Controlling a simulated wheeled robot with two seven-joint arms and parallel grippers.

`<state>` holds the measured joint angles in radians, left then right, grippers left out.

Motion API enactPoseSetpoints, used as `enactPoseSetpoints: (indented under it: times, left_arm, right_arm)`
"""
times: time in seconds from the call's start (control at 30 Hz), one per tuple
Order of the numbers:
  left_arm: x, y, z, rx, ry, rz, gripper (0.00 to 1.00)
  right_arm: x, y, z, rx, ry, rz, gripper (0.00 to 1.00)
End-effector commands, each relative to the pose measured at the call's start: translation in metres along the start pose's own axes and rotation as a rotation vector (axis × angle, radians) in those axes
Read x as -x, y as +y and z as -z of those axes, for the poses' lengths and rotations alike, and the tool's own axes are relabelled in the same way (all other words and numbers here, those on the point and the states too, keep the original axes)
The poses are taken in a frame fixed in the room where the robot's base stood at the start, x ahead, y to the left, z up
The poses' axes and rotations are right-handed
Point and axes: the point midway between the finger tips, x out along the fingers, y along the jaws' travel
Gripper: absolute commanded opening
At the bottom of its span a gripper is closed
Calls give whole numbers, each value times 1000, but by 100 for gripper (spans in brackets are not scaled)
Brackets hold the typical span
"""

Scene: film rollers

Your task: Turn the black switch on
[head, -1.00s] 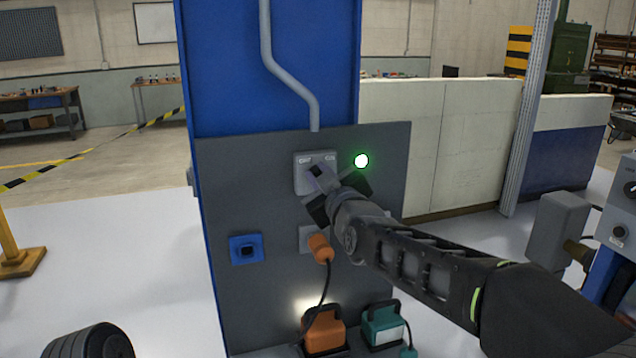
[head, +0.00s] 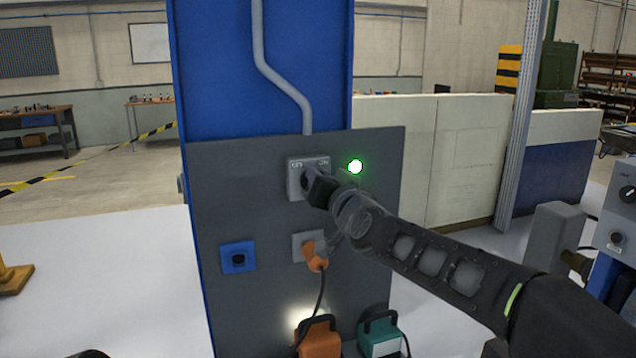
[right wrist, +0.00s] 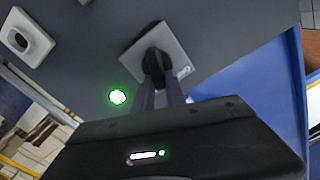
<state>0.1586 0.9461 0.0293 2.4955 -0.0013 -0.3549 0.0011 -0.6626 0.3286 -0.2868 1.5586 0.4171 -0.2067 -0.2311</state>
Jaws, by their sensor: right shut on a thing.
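The black switch (right wrist: 153,62) is a dark knob on a square grey plate (head: 295,188) with OFF and ON lettering, mounted on a dark grey panel. In the right wrist view the plate (right wrist: 178,45) looks tilted. My right gripper (head: 312,182) reaches in from the right and is shut on the knob; its two fingers (right wrist: 160,82) meet the knob in the right wrist view. The fingers and wrist hide most of the knob in the head view. A green-white lamp (head: 355,167) glows beside the plate. My left gripper is in no view.
Below the switch are a blue socket (head: 238,257) and a grey socket (head: 303,246) with an orange plug (head: 316,262). An orange lamp box (head: 318,338) and a green box (head: 381,330) stand at the panel's foot. A blue column (head: 215,70) rises behind.

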Motion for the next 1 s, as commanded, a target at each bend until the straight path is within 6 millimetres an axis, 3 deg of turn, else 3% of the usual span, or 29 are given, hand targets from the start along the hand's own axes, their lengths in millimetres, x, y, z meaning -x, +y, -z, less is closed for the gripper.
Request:
enactPoseSetpoints:
  times: [0.43,1.0]
  left_arm:
    - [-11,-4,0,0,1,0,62]
    - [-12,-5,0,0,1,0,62]
  right_arm:
    - [0,7,-2,-323,-1,-1,0]
    - [0,8,-2,-393,-2,-1,0]
